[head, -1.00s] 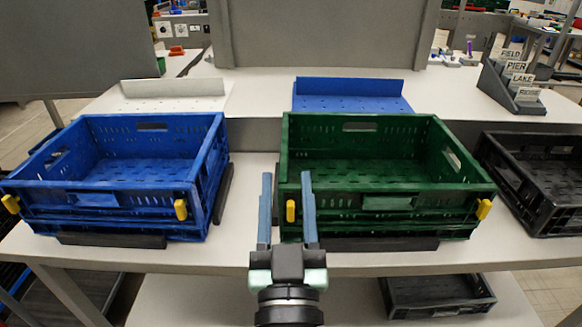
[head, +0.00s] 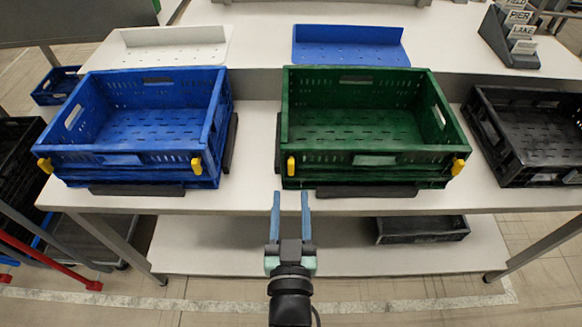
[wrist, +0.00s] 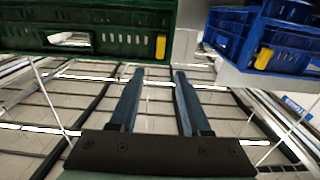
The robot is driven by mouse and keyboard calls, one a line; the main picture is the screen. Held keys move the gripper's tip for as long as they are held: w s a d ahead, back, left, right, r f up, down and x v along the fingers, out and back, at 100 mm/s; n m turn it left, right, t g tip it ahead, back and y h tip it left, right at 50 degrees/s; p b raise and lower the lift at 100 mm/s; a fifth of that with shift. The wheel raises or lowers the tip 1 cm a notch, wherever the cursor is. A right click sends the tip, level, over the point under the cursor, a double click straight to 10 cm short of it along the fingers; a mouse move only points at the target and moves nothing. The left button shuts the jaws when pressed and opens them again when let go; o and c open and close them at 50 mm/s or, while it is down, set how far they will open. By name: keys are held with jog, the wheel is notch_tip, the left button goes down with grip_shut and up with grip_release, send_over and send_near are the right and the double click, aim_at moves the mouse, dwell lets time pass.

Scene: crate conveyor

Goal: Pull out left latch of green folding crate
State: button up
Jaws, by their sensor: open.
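The green folding crate (head: 352,178) stands with its walls up on the table, right of centre. Its left latch (head: 291,166) is a yellow tab at the left end of the front wall; it also shows in the wrist view (wrist: 160,46). A second yellow latch (head: 458,167) is at the right end. My gripper (head: 291,196) is open and empty, its blue fingers pointing toward the left latch. The fingertips appear just below that latch in the head view and touch nothing. In the wrist view my gripper (wrist: 158,76) also sits apart from the latch.
A blue crate (head: 130,168) with yellow latches stands to the left, with a table gap between. A black crate (head: 520,168) is at the right. A dark strip (head: 366,191) lies along the green crate's front. Another black crate (head: 424,228) sits on the lower shelf.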

aim_at(291, 165)
jog(key=w, duration=0.7)
jog(key=shift+w+p, duration=0.3)
jog(key=shift+p, duration=0.05)
grip_shut()
dwell(1.0)
